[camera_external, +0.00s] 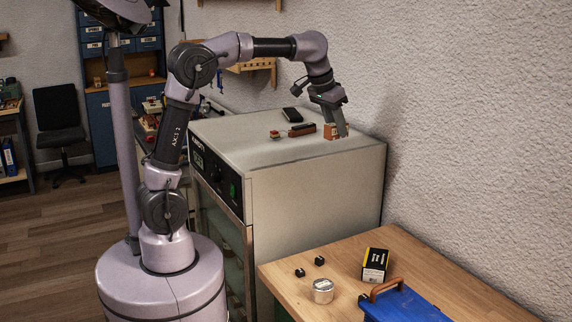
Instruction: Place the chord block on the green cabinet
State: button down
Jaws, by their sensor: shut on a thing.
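My gripper (340,124) points down over the right part of the top of a pale grey-green cabinet (310,172). Its jaws are shut on a small orange-brown block (329,132), which I take to be the chord block. The fingers partly hide the block. The block is at or just above the cabinet top; I cannot tell whether it touches. The cabinet has a dark control panel and a glass front door.
On the cabinet top lie a dark brown block (301,130), a small red-and-green piece (274,134) and a black item (291,115). A wooden table (420,265) in front holds a black-yellow box (375,265), a tin (323,290) and a blue case (403,303).

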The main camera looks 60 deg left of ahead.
jog(key=d+m+b, duration=0.1)
jog(key=d, duration=0.3)
jog(key=f, duration=3.2)
jog(key=shift+s+f, duration=0.2)
jog(key=shift+f, duration=0.2)
jog(key=b, duration=0.2)
send_near(381, 242)
jog(key=shift+w+f, duration=0.85)
jog(key=shift+f, duration=0.15)
jog(key=f, duration=0.1)
jog(key=f+b, duration=0.1)
jog(key=f, duration=0.1)
jog(key=shift+w+f, duration=0.2)
jog(key=shift+f, duration=0.15)
jog(key=shift+r, duration=0.15)
jog(key=c, duration=1.1)
grip_release()
jog(key=shift+c, duration=0.2)
jog(key=shift+o, duration=0.2)
